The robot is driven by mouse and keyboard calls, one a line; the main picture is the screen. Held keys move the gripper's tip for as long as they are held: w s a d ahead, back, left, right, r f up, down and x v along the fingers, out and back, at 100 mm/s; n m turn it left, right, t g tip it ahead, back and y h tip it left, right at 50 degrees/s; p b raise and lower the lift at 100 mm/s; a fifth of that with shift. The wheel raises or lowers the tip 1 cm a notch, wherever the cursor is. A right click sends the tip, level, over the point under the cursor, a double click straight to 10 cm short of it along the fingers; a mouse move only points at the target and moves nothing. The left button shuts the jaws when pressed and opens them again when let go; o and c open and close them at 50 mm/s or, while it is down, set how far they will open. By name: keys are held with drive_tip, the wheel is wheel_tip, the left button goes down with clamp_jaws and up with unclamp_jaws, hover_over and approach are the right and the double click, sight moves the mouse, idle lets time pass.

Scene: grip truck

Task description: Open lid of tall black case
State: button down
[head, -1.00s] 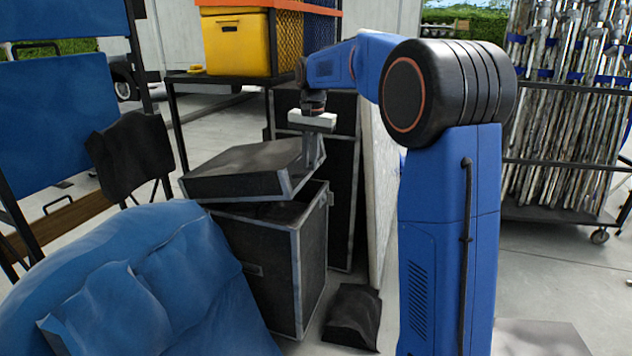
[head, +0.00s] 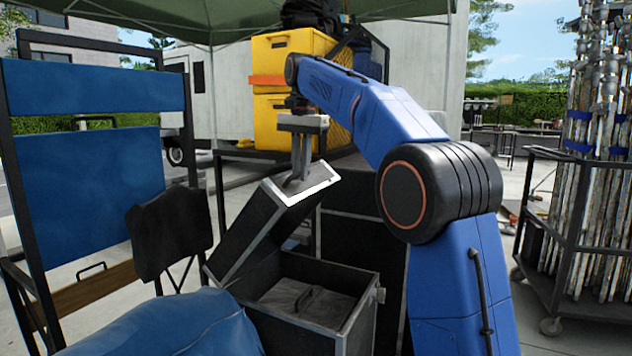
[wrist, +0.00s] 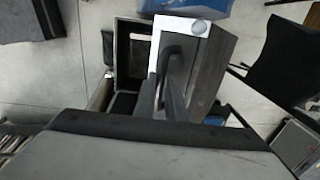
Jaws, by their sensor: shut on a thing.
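The tall black case (head: 330,336) stands in the lower middle of the head view. Its lid (head: 250,237) is tilted steeply up on the left side, so the case's mouth is open. A dark grey interior with a handle-like loop (head: 305,298) shows inside. My gripper (head: 297,180) is shut on the lid at its raised right edge, above the case. In the wrist view the gripper fingers (wrist: 168,92) lie against the lid (wrist: 205,70), with the open case (wrist: 130,55) to the left. The exact finger contact is partly hidden.
A blue covered heap (head: 170,328) lies in front at the left. A black folding chair (head: 168,235) and blue panels (head: 95,190) stand left. Yellow boxes (head: 285,110) sit on a cart behind the case. A rack of poles (head: 590,210) stands at right, with clear floor before it.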

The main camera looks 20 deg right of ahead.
sight(282, 174)
drive_tip(key=shift+w+a+r, duration=0.4)
drive_tip(key=shift+w+a, duration=0.3)
drive_tip(key=shift+a, duration=0.1)
drive_tip(key=shift+w+a+r, duration=0.45)
drive_tip(key=shift+w+a, duration=0.3)
drive_tip(key=shift+w+a+r, duration=0.4)
drive_tip(key=shift+w+a, duration=0.3)
drive_tip(key=shift+a, duration=0.1)
drive_tip(key=c, duration=1.8)
unclamp_jaws()
drive_tip(key=shift+r, duration=0.1)
